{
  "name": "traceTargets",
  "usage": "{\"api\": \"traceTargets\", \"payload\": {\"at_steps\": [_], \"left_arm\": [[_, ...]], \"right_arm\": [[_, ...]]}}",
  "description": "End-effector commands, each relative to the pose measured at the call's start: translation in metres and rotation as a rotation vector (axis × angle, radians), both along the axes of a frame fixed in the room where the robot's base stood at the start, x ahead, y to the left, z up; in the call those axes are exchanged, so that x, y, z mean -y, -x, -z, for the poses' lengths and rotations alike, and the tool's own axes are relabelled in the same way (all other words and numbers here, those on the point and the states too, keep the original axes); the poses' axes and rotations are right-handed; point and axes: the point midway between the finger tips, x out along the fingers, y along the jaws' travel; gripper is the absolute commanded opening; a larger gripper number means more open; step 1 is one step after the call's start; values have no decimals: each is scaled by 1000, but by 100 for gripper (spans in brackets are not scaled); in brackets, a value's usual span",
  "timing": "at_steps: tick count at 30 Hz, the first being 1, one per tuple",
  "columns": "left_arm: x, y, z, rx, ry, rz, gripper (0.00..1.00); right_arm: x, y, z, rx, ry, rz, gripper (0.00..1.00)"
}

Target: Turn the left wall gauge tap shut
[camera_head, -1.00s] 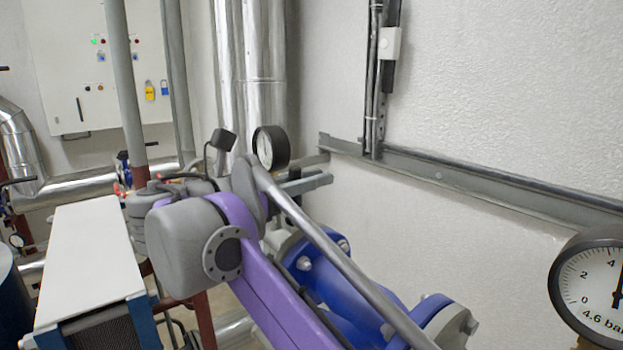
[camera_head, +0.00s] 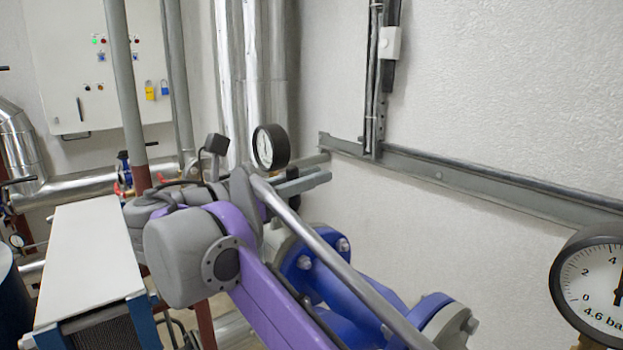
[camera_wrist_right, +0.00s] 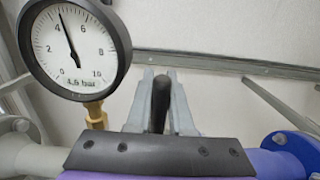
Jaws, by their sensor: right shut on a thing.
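The left wall gauge (camera_head: 270,147) has a white dial and black rim. It shows beside my right gripper in the wrist view (camera_wrist_right: 75,45), reading about 4.6 bar, with a brass fitting (camera_wrist_right: 95,112) below it. A black tap lever (camera_wrist_right: 160,100) stands between the two grey fingers of my right gripper (camera_wrist_right: 160,84), which is shut on it. In the head view the fingers of my right gripper (camera_head: 318,181) reach to the right just below the gauge. The tap body is mostly hidden behind my wrist. My left gripper is not in view.
A second gauge (camera_head: 598,285) stands at the right edge. A blue flanged pipe (camera_head: 350,285) lies below my right arm. A grey rail (camera_head: 480,185) runs along the wall. Silver pipes (camera_head: 255,75) rise behind the left gauge. A white-topped unit (camera_head: 88,260) stands at left.

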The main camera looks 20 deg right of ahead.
Motion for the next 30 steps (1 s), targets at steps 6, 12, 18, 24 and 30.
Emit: {"api": "traceTargets", "payload": {"at_steps": [6,12,18,24,30], "left_arm": [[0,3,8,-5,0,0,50],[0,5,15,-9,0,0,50],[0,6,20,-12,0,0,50],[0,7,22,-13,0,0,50],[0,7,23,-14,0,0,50]], "right_arm": [[-9,3,0,46,130,0,0],[-19,7,-2,98,274,0,0],[-28,10,-3,144,398,1,0],[-33,12,-3,175,481,1,0],[-36,13,-3,189,519,1,0]]}}
